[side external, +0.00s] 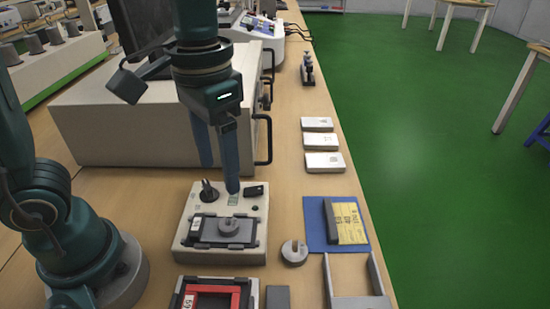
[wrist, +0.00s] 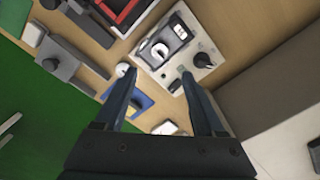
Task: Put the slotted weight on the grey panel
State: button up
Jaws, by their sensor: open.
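A beige instrument (side external: 180,247) stands on the table with a dark grey panel (side external: 246,231) on its top. A grey round slotted weight (side external: 229,226) rests on that panel; it also shows in the wrist view (wrist: 159,49). A second grey slotted weight (side external: 294,252) lies on the bare table just right of the instrument, and appears as a pale disc in the wrist view (wrist: 122,70). My gripper (side external: 220,178) is open and empty, pointing down above the rear of the instrument. In the wrist view its spread fingers (wrist: 158,73) show nothing between them.
A black knob (side external: 208,191) rises from the instrument near my fingers. A large beige cabinet (side external: 150,125) stands close behind. A blue mat (side external: 316,239) holds a dark bar and a yellow label. Several white boxes (side external: 324,162) lie along the right table edge. A red frame (side external: 212,290) is in front.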

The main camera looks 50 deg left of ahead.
jog(key=s+a+t, duration=0.4)
jog(key=t, duration=0.1)
jog(key=shift+a+f+n+t, duration=0.3)
jog(key=shift+n, duration=0.1)
